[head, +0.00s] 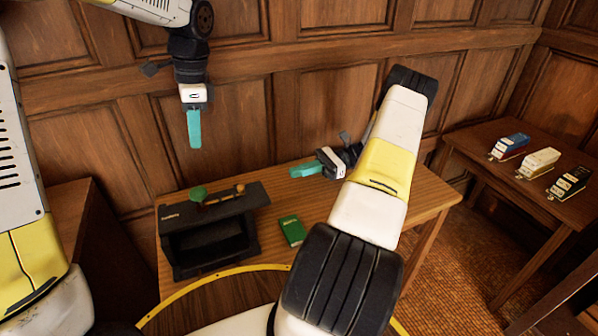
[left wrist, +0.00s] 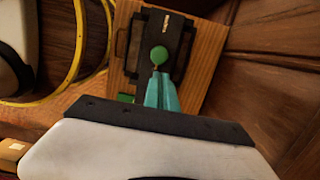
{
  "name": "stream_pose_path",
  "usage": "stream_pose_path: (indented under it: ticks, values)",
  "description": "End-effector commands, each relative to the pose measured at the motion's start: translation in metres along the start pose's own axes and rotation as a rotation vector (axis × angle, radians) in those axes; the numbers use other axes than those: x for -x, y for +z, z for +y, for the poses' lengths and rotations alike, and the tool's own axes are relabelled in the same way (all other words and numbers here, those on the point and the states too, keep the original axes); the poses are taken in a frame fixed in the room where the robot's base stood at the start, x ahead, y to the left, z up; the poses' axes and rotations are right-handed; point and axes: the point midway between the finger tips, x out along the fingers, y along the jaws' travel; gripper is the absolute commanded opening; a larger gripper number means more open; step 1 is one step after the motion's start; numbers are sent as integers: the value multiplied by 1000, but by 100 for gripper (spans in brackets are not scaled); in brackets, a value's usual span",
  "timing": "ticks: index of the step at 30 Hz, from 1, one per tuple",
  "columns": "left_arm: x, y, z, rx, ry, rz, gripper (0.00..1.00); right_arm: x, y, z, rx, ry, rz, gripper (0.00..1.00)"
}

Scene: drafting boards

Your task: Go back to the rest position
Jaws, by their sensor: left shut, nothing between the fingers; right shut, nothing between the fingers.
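My left gripper (head: 194,128) hangs fingers down in the upper left of the head view, in the air above the far side of the table. Its teal fingers are shut and empty, and they also show in the left wrist view (left wrist: 161,92). My right gripper (head: 303,171) is over the far part of the table, its teal fingers shut and empty, pointing left. My right arm crosses the view in front of the table's right part.
The wooden table (head: 355,262) bears a black open-fronted box (head: 186,268) with a green knob (head: 198,194) on top. A green book-like item (head: 292,230) lies beside it. A side table (head: 480,150) holds blue (head: 509,146), white (head: 538,162) and dark (head: 568,182) items. Panelled walls stand behind.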

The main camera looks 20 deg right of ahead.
Motion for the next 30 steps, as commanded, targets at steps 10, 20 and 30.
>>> stream_pose_path:
  ticks: [10,20,30]
  values:
    - [9,0,0,-1,-1,0,0,0,0,0,0,0,0,0]
    - [10,2,1,7,-3,2,0,-2,3,0,5,6,9,0]
    - [38,55,30,292,-71,98,0,-56,84,10,226,227,365,0]
